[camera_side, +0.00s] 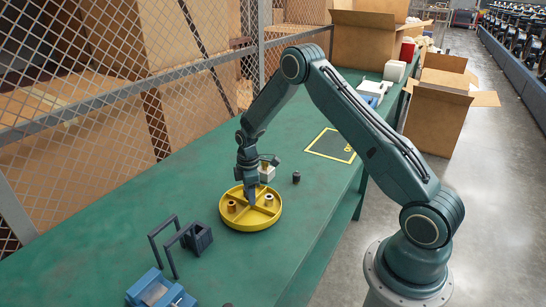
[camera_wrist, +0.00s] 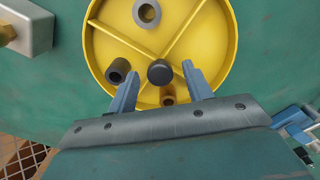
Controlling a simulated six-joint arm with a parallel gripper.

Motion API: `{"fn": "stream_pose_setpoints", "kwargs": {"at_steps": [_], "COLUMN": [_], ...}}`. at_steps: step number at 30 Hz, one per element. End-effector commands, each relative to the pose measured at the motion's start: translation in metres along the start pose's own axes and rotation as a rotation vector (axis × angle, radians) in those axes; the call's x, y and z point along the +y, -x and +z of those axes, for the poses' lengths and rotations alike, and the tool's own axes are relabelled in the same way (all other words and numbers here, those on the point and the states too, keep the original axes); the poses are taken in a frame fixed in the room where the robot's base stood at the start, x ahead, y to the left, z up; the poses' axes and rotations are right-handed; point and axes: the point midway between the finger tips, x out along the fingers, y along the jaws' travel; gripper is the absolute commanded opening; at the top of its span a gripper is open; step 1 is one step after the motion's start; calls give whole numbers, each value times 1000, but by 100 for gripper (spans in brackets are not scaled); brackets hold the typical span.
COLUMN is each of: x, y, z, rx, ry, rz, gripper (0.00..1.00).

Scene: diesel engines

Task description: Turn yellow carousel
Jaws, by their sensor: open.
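The yellow carousel (camera_side: 263,217) is a round, shallow tray on the green table, split by raised dividers. In the wrist view the carousel (camera_wrist: 205,35) fills the upper middle, with a dark round hub (camera_wrist: 160,72) at the centre. A grey ring (camera_wrist: 147,13), a dark bushing (camera_wrist: 118,70) and a brown bushing (camera_wrist: 168,94) sit in its compartments. My gripper (camera_wrist: 157,82) is open over the carousel, its two blue fingers on either side of the hub and the brown bushing. Whether the fingers touch the carousel is unclear.
A dark blue stand (camera_side: 197,237) and blue parts (camera_side: 157,291) lie on the table at the front left. A mesh fence (camera_side: 110,95) borders the table's far side.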

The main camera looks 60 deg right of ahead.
Motion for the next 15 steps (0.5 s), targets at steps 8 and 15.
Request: {"fn": "stream_pose_setpoints", "kwargs": {"at_steps": [8,15], "x": [0,0], "y": [14,47], "z": [0,0], "rx": [1,1], "ry": [0,0], "rz": [1,2], "gripper": [50,50]}}
